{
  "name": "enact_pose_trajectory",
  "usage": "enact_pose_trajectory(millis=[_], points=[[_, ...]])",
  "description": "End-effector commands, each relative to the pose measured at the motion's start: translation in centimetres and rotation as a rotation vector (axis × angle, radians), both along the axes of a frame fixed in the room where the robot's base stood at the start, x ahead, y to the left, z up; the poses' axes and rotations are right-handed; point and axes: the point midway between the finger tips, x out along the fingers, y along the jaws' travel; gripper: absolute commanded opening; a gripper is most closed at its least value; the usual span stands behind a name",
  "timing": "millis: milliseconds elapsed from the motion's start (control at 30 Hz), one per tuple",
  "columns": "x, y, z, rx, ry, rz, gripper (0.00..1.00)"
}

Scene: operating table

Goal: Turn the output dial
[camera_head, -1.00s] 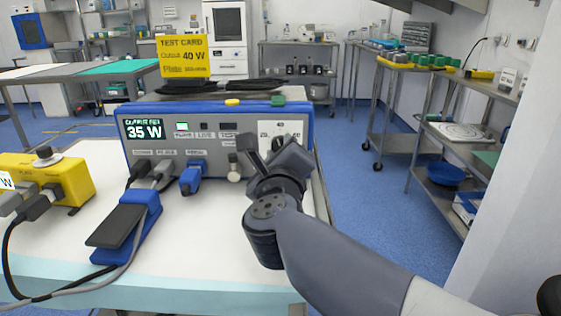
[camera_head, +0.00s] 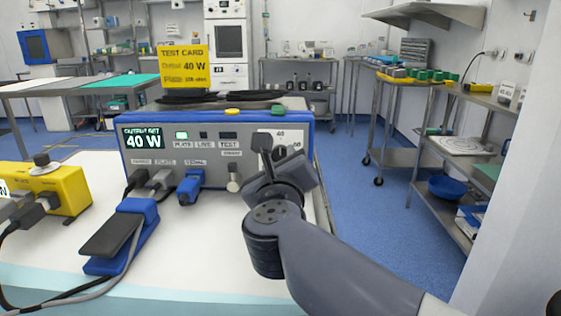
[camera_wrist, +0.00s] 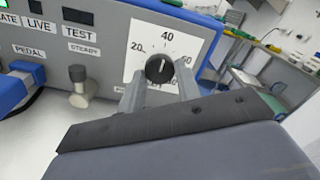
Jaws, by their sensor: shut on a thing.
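The output dial (camera_wrist: 160,69) is a black round knob on a white scale plate marked 20, 40 and 60. Its white mark points up, near 40. My gripper (camera_wrist: 160,84) is shut on the dial, one finger on each side. In the head view my gripper (camera_head: 272,155) stands at the right end of the unit's front (camera_head: 215,148) and hides the dial. The display (camera_head: 142,137) reads "OUTPUT SET 40 W". The yellow test card (camera_head: 184,66) on top reads "Output 40 W", with a smaller plate line below. The plate indicator (camera_head: 182,135) is green.
A small knob on a stem (camera_wrist: 79,85) sticks out left of the dial. A blue pedal (camera_head: 121,236), cables and a yellow box (camera_head: 55,188) lie on the white table (camera_head: 190,260). Blue floor (camera_head: 352,220) is clear to the right.

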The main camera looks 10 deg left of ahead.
Motion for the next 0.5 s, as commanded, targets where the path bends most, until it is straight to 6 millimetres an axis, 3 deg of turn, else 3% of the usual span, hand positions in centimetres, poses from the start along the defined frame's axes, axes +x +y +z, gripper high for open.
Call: enact_pose_trajectory(millis=[33,67,100,300,500], points=[[0.01,-0.01,-0.19,-0.002,0.003,-0.001,0.09],[0.01,-0.01,-0.19,-0.002,0.003,-0.001,0.33],[0.01,-0.01,-0.19,-0.002,0.003,-0.001,0.37],[0.0,-0.01,-0.1,-0.001,0.002,0.0,0.53],[0.0,-0.01,-0.05,-0.002,0.0,-0.001,0.54]])
